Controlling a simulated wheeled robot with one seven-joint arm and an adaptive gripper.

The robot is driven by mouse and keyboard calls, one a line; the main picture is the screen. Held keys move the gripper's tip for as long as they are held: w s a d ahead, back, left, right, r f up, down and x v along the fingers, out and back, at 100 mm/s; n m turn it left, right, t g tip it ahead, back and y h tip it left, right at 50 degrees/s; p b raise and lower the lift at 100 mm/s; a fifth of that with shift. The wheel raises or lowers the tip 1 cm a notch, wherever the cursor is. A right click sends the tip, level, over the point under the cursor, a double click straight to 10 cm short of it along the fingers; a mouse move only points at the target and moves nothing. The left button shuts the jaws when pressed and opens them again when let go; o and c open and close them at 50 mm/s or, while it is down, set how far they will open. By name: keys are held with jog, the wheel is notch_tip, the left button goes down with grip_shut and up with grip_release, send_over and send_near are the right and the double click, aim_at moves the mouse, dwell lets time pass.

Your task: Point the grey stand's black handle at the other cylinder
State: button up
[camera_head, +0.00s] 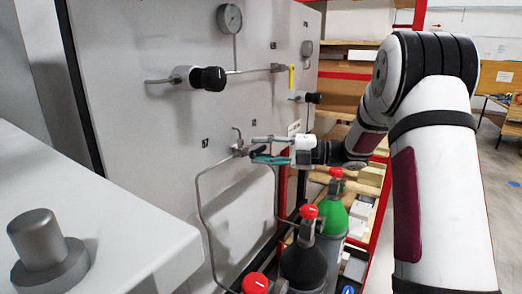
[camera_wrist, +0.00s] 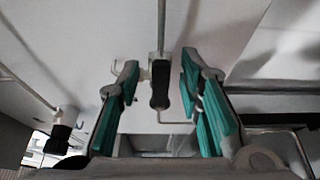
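The grey stand is an upright grey panel (camera_head: 155,110) with gauges, valves and pipes. In the wrist view a black handle (camera_wrist: 159,90) on a small metal valve lies between the two teal-padded fingers of my gripper (camera_wrist: 160,78), with a gap on each side. In the head view my gripper (camera_head: 258,148) reaches in from the right at this valve (camera_head: 239,147), and its fingers partly hide the handle. The gripper is open. Gas cylinders with red caps stand below: a green one (camera_head: 331,219) and a dark grey one (camera_head: 303,264).
A black-knobbed valve (camera_head: 207,79) and a round gauge (camera_head: 230,18) sit higher on the panel. A thin pipe (camera_head: 205,220) runs down from the handle's valve. A third red cap (camera_head: 255,283) shows at the bottom. Shelves with red posts stand behind.

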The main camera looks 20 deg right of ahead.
jog(key=v, duration=1.1)
jog(key=shift+s+d, duration=0.2)
